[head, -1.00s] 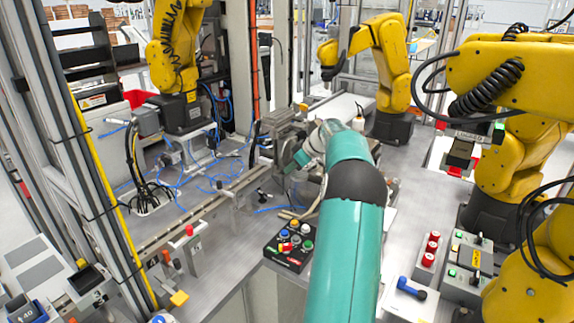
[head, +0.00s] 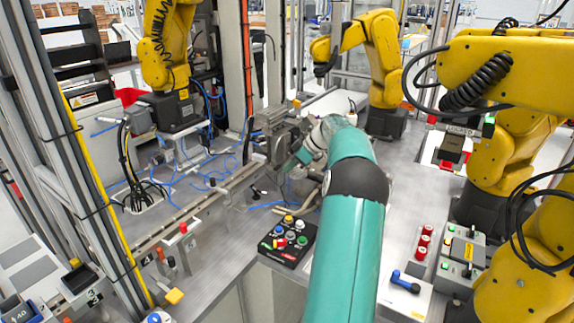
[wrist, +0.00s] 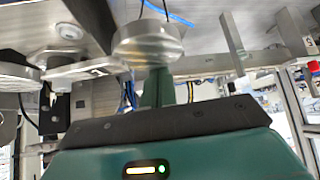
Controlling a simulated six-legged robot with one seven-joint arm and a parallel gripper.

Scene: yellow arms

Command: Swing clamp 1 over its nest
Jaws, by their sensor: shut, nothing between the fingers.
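My gripper (head: 296,163) is at the end of my teal arm, beside a grey metal fixture (head: 276,128) at the middle of the bench. In the wrist view the teal fingers (wrist: 157,88) are together, with nothing seen between them. Their tips reach up to a round metal disc (wrist: 148,42), which hides part of them; I cannot tell whether they touch. A flat metal arm with a bolt (wrist: 85,70) lies left of the disc and looks like part of a clamp. No number 1 is readable, so I cannot tell for sure which part is clamp 1 or its nest.
A black button box (head: 287,243) stands on the bench left of my arm. Yellow robot arms (head: 385,60) stand around. Blue cables (head: 195,170) lie on the left bench.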

